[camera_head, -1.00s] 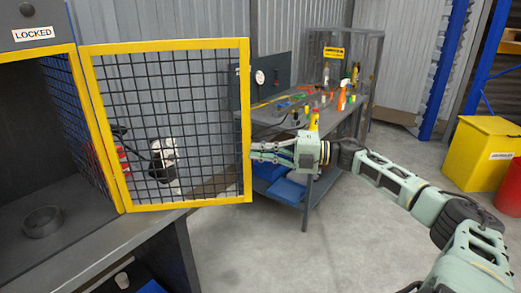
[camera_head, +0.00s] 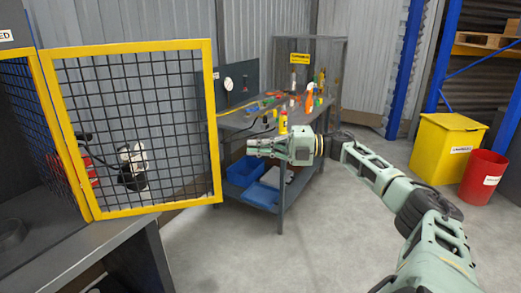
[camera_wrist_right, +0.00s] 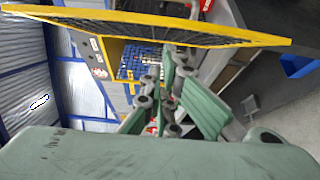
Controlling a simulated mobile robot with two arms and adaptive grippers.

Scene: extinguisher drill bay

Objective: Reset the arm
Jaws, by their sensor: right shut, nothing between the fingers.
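My right arm reaches in from the right. Its pale green gripper (camera_head: 253,147) is shut and empty, in front of the workbench and right of the cage door's free edge, with a gap between them in the picture. The yellow-framed mesh door (camera_head: 213,120) of the cabinet stands open. In the right wrist view the gripper's fingers (camera_wrist_right: 163,103) are together, and the yellow door frame (camera_wrist_right: 200,27) crosses above them. My left gripper is not seen.
A workbench (camera_head: 250,122) with bottles, tools and blue bins (camera_head: 262,195) stands behind the gripper. A yellow bin (camera_head: 446,147) and a red bin (camera_head: 483,178) stand at the right. A dark, partly red object shows behind the mesh. The floor in front is clear.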

